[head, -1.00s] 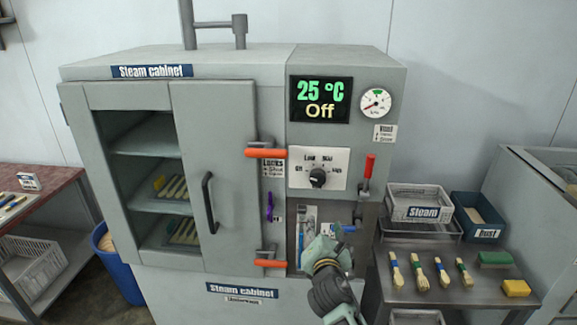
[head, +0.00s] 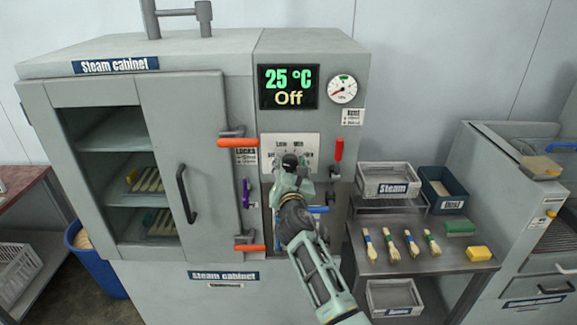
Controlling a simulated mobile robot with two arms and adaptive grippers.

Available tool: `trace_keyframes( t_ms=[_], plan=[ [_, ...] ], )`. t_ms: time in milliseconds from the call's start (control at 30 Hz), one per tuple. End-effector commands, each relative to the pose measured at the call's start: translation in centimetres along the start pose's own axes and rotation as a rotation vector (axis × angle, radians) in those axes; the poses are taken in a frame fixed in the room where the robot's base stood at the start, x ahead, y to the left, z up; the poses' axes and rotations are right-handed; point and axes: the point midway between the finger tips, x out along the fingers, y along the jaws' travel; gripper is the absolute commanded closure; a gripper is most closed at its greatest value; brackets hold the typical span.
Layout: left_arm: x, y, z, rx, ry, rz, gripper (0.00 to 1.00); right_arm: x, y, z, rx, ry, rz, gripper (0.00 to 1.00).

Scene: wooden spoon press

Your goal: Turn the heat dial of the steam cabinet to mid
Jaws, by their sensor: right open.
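The steam cabinet (head: 190,200) stands ahead, with its display (head: 288,87) reading 25 °C and Off. The heat dial's white plate (head: 307,146) is below the display, with Low and Mid labels along its top. My right gripper (head: 289,165) is in front of the plate and covers the dial, so the knob and its pointer are mostly hidden. The gripper is open; I cannot tell whether it touches the knob. My left gripper is not in view.
Orange door handles (head: 238,142) and a red lever (head: 338,150) flank the dial. A blue bin (head: 92,262) stands at left.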

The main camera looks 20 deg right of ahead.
Motion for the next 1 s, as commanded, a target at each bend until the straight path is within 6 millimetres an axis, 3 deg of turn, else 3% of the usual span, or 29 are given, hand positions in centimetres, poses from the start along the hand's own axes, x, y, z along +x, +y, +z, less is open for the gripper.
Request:
trace_keyframes(
  t_ms=[300, 767, 1000],
  plan=[
    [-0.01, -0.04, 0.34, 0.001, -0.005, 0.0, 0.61, 0.2, 0.01, 0.02, 0.001, 0.0, 0.0, 0.55],
    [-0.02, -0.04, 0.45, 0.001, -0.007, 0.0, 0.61, 0.18, 0.13, 0.07, 0.001, -0.001, 0.003, 0.95],
    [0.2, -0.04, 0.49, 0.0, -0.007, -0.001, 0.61, 0.18, 0.17, 0.07, 0.022, -0.003, 0.005, 0.95]
  ],
)
